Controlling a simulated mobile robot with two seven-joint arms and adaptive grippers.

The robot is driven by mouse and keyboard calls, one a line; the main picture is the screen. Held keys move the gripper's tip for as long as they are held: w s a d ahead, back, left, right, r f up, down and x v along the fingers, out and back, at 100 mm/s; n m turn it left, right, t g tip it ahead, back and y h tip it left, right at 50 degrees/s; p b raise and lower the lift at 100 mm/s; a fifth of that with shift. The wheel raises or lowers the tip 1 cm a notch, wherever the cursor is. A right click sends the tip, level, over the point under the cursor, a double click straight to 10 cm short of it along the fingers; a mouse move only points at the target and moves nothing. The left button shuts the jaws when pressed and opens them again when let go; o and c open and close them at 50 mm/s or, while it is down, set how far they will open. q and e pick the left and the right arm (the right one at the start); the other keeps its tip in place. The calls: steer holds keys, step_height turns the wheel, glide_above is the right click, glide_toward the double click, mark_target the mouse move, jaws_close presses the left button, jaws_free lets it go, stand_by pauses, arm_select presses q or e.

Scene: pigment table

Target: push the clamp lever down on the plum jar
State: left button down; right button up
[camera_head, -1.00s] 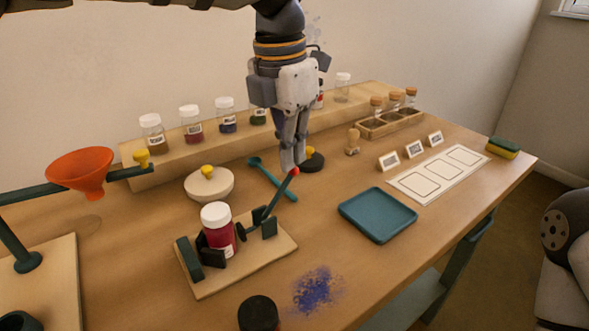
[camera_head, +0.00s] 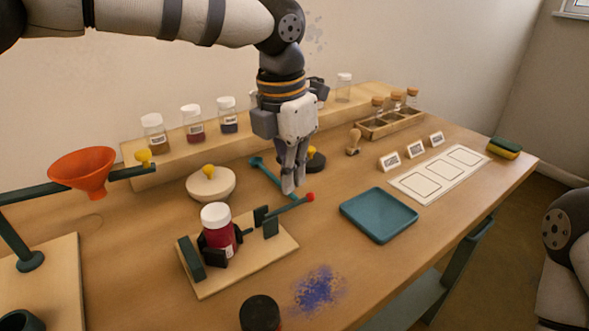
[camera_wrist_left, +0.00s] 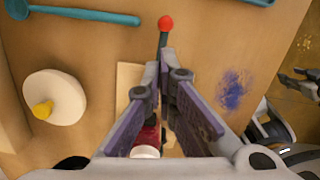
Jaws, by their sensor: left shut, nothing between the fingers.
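The plum jar (camera_head: 217,236), with a white lid and deep red contents, stands upright in a clamp on a pale wooden board (camera_head: 262,262). It is partly hidden in the left wrist view (camera_wrist_left: 147,140). Dark clamp pads stand against its sides. The clamp lever (camera_head: 288,208) is a dark rod with a red knob (camera_head: 310,197), lying low and sloping slightly up to the right. The knob also shows in the left wrist view (camera_wrist_left: 166,23). My left gripper (camera_head: 290,191) is shut and empty, pointing down just above the lever beside the knob. I cannot tell whether it touches.
A teal tray (camera_head: 378,236) lies right of the clamp. A teal spoon (camera_head: 266,175) and a lidded pale bowl (camera_head: 211,194) are behind it. A dark-lidded jar (camera_head: 260,313) and blue powder (camera_head: 318,288) are in front. An orange funnel (camera_head: 82,168) stands left.

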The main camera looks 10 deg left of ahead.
arm_select(q)
steer(key=shift+s+a+r+p, duration=0.15)
steer(key=shift+s+a+r, duration=0.2)
steer(key=shift+s, duration=0.15)
steer(key=shift+s+a+r+p, duration=0.15)
steer(key=shift+s+a+r, duration=0.2)
steer(key=shift+s, duration=0.1)
steer(key=shift+s+a+f, duration=0.1)
steer(key=shift+s, duration=0.15)
steer(key=shift+r, duration=0.3)
step_height(320, 180, up, 11)
steer(key=s, duration=0.1)
steer(key=shift+a+r, duration=0.15)
steer(key=shift+a, duration=0.15)
